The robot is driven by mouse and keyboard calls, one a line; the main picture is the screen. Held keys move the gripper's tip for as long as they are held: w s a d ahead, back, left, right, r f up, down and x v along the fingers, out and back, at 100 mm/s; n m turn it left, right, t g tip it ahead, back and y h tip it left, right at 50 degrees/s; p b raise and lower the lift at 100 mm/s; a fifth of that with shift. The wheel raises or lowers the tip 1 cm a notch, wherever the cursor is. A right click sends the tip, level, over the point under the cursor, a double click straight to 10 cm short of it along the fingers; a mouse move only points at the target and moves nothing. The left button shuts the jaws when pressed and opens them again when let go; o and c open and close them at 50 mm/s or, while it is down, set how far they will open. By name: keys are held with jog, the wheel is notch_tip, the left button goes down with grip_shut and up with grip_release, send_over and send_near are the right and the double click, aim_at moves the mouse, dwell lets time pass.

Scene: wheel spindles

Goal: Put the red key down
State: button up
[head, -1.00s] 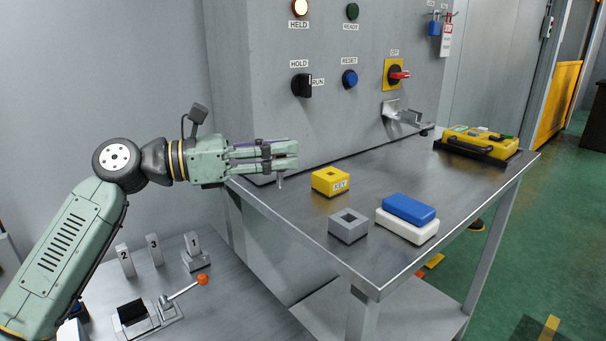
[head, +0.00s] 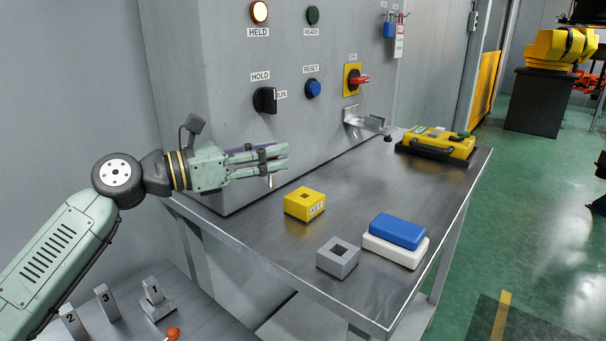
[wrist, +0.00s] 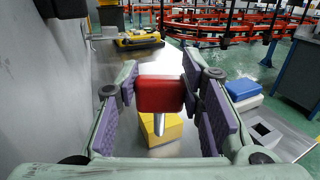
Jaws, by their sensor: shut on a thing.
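My gripper (wrist: 160,98) is shut on the red key (wrist: 160,94), seen in the wrist view as a red block-like head with a metal shank pointing down. In the head view my gripper (head: 277,162) is above the left part of the metal table, and its fingers hide most of the key; the shank shows below them. The yellow block labelled KEY (head: 304,204), with a square hole in its top, sits on the table to the right of and below the gripper in the head view. In the wrist view the yellow block (wrist: 160,132) shows behind the shank, partly covered.
On the table (head: 365,296) stand a grey block with a square hole (head: 338,257), a blue-and-white block (head: 396,240) and a yellow case (head: 438,142). A grey panel wall (head: 200,100) with knobs rises behind the gripper. The table's middle is clear.

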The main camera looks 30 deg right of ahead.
jog(key=d+p, duration=0.2)
jog(key=d, duration=0.6)
jog(key=shift+s+a+f+p, duration=0.15)
jog(key=shift+f+p, duration=0.1)
jog(key=shift+f, duration=0.9)
jog(key=shift+w+a+f+p, duration=0.1)
jog(key=shift+f+p, duration=0.1)
jog(key=shift+f, duration=1)
jog(key=shift+s+a+f+p, duration=0.15)
jog(key=shift+f+p, duration=0.1)
jog(key=shift+f, duration=0.9)
jog(key=shift+f, duration=0.15)
jog(key=o, duration=1.1)
